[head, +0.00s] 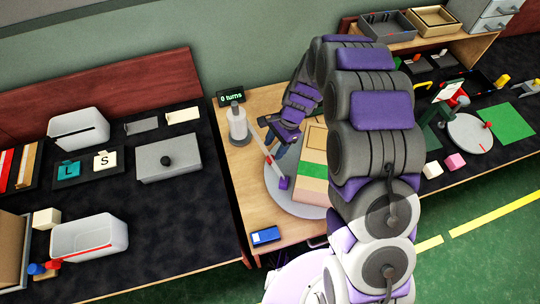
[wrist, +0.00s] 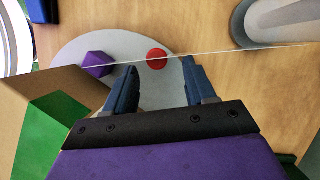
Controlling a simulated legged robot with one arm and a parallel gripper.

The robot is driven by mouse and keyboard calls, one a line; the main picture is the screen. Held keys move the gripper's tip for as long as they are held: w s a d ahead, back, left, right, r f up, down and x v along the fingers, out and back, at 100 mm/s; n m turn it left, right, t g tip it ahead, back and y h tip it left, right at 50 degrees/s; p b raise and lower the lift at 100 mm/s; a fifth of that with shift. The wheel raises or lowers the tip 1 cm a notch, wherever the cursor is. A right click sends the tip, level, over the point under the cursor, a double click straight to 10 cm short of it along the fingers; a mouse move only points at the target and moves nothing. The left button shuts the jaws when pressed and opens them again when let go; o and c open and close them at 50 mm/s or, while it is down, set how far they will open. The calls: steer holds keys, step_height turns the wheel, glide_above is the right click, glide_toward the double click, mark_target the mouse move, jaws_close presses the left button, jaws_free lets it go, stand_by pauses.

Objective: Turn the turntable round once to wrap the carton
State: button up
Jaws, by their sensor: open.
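The grey turntable (head: 276,186) lies on the wooden table and carries the carton (head: 313,170), tan with a green band. The wrist view shows the turntable (wrist: 190,70) with a round red knob (wrist: 157,59) and a purple block (wrist: 97,64) near its edge. My gripper (wrist: 160,88) is open and empty, its fingertips close to the red knob, one on each side in the picture; contact cannot be told. A strip of film (head: 262,149) runs from the pale roll (head: 238,127) to the purple block (head: 284,183). My arm hides part of the carton.
A small display (head: 231,98) behind the roll reads "0 turns". A blue device (head: 265,236) lies at the table's front edge. The dark left bench holds a grey box (head: 168,158) and white bins (head: 90,238). Another disc (head: 470,134) is on the right bench.

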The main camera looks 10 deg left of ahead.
mark_target(271, 157)
steer(key=f, duration=0.2)
steer(key=s+f+b, duration=0.1)
steer(key=shift+f, duration=0.35)
steer(key=shift+s+a+f, duration=0.15)
steer(key=shift+a+f, duration=0.1)
steer(key=shift+a, duration=0.25)
steer(key=shift+d, duration=0.3)
steer(key=c, duration=0.6)
jaws_close()
